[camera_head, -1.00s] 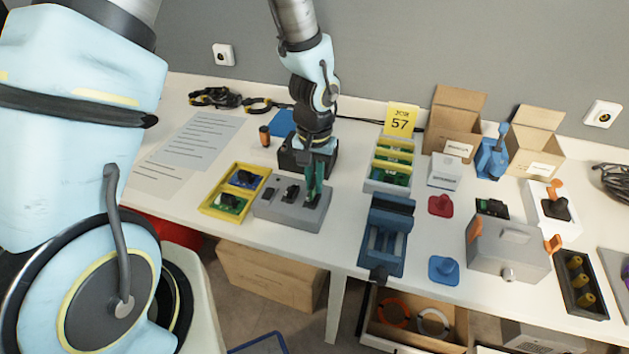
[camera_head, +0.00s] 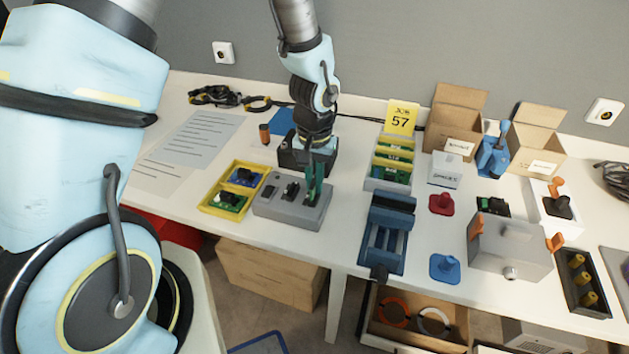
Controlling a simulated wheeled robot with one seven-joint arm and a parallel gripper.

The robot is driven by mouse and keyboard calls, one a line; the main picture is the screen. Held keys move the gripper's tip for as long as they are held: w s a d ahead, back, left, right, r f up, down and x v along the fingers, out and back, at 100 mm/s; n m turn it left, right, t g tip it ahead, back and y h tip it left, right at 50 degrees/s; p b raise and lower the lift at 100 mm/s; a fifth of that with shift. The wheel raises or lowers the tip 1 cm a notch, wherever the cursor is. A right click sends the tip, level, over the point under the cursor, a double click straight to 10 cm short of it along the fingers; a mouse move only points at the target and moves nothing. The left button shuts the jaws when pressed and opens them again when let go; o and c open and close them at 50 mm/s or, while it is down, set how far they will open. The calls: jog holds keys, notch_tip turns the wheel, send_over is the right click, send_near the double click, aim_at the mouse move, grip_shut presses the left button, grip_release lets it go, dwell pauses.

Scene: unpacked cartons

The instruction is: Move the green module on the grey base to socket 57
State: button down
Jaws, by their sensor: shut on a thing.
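The grey base (camera_head: 274,207) stands near the table's front edge, with dark sockets or parts along its top. An upright green module (camera_head: 316,190) is at its right end. My gripper (camera_head: 315,172) points down from above and is shut on this module. The module's lower end is at the base's top; I cannot tell whether it is seated or just clear. A yellow card reading "JOB 57" (camera_head: 401,117) stands at the back. No socket number on the base is readable.
A yellow tray (camera_head: 213,207) with small boards lies left of the base. A rack of green boards (camera_head: 374,183) and a blue vise-like fixture (camera_head: 373,262) stand to the right. Behind the right side are open cartons (camera_head: 452,128). Bare tabletop lies between base and fixture.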

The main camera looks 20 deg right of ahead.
jog(key=shift+f, duration=0.25)
dwell(0.7)
jog(key=c, duration=0.8)
grip_release()
jog(key=shift+c, duration=0.2)
jog(key=shift+r, duration=0.1)
